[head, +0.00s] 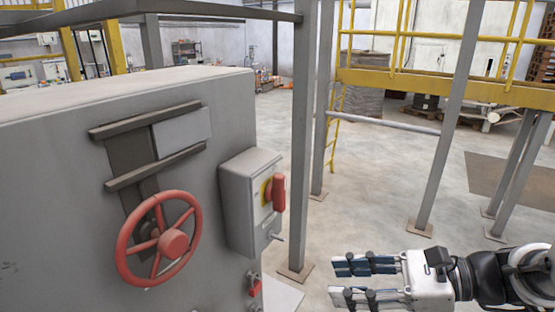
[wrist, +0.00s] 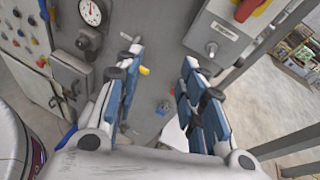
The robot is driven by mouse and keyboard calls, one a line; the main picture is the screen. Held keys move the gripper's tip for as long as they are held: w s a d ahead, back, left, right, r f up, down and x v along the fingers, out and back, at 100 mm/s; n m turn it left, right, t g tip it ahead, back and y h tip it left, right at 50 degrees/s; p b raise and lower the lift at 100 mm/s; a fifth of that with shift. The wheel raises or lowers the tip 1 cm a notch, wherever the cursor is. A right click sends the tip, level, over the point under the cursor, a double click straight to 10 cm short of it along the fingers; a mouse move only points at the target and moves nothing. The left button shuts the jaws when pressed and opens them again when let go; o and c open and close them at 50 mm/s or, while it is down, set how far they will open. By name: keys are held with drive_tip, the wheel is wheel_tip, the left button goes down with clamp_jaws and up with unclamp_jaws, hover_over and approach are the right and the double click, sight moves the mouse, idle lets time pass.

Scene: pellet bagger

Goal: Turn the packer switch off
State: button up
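A grey switch box (head: 238,205) is fixed to the corner of a large grey cabinet. Its red rotary handle (head: 279,192) sits on a yellow plate and stands upright in the head view. A small metal toggle (head: 276,237) sticks out below it. No readable label shows which is the packer switch. My gripper (head: 338,281) is open and empty, to the right of and below the box, apart from it. In the wrist view, the box (wrist: 222,35) is at upper right beyond the fingers, with the red handle (wrist: 247,9) cut by the top edge.
A red handwheel (head: 172,243) and small red valve handles (head: 254,284) are left of and below the box. A grey post (head: 300,140) stands just right of it. The wrist view shows a gauge (wrist: 90,12) and a button panel (wrist: 25,40). Floor beyond is open.

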drive_tip(key=w+d+r+m+t+y+p, duration=0.1)
drive_tip(key=w+d+r+m+t+p, duration=0.3)
drive_tip(key=r, duration=0.4)
drive_tip(key=t, duration=0.1)
approach(285, 194)
drive_tip(key=x, duration=0.9)
drive_tip(key=shift+s, duration=0.15)
drive_tip(key=shift+c, duration=0.3)
clamp_jaws()
